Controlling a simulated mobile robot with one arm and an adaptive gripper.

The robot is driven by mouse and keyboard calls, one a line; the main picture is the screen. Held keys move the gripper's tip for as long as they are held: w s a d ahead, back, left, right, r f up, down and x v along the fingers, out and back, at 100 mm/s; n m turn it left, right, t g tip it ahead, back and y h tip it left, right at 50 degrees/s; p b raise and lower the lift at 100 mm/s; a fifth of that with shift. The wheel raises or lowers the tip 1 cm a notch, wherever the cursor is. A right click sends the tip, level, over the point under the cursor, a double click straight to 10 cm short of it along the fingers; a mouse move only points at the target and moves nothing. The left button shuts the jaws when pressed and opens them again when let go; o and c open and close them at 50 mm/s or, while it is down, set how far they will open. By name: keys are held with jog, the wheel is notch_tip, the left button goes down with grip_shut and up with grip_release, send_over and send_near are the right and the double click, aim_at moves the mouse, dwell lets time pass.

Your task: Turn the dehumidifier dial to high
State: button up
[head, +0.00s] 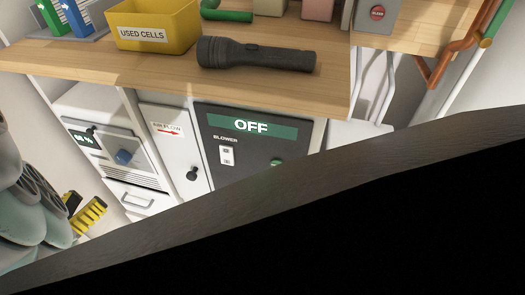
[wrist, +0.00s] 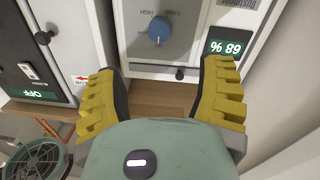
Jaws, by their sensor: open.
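The dehumidifier (head: 97,129) is a white unit below the counter at left in the head view. Its round blue dial (head: 124,156) also shows at the top middle of the wrist view (wrist: 159,30), where the panel appears upside down. Small labels sit around the dial; its setting is too small to tell surely. A green display (wrist: 227,48) beside it reads 68 %. My gripper (wrist: 160,97) has its yellow ridged fingers spread wide with nothing between them. It also shows at the lower left of the head view (head: 82,210), apart from the dial and in front of the unit.
A dark blower panel (head: 251,150) reading OFF stands right of the dehumidifier, with an AIR FLOW panel (head: 168,128) between. The wooden counter (head: 150,75) above holds a yellow USED CELLS bin (head: 150,28) and a flashlight (head: 255,54). A dark surface blocks the head view's lower right.

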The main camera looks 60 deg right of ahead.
aim_at(120, 161)
jog(key=x, duration=1.2)
jog(key=shift+d, duration=0.1)
jog(key=shift+c, duration=0.2)
grip_shut()
